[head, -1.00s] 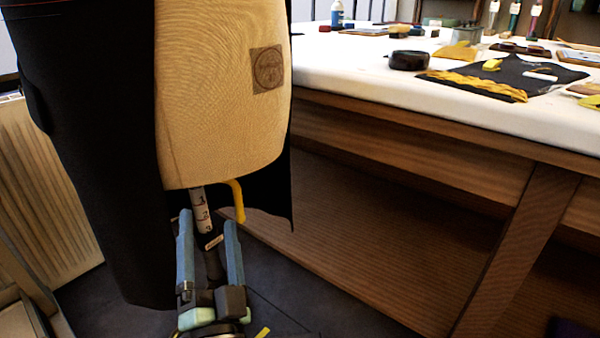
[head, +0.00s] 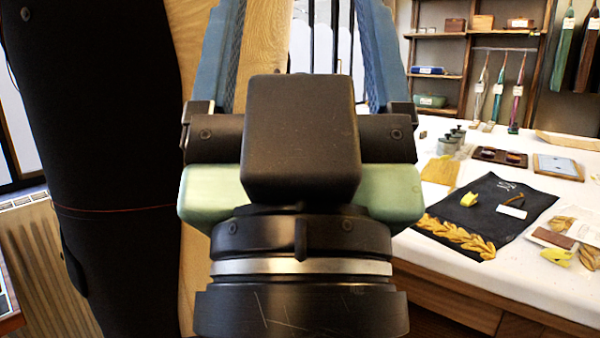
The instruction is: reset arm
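My gripper (head: 302,30) fills the middle of the head view, close to the camera and pointing up. Its two blue fingers stand wide apart at the top, and their tips run out of the frame. Nothing shows held between the parts of the fingers that I can see.
The white-topped table (head: 460,245) lies to the right. It bears a dark cloth with yellow leaf trim (head: 485,205), a yellow clip (head: 469,199) and small trays. Shelves (head: 470,60) stand behind. A radiator (head: 45,260) is at the lower left.

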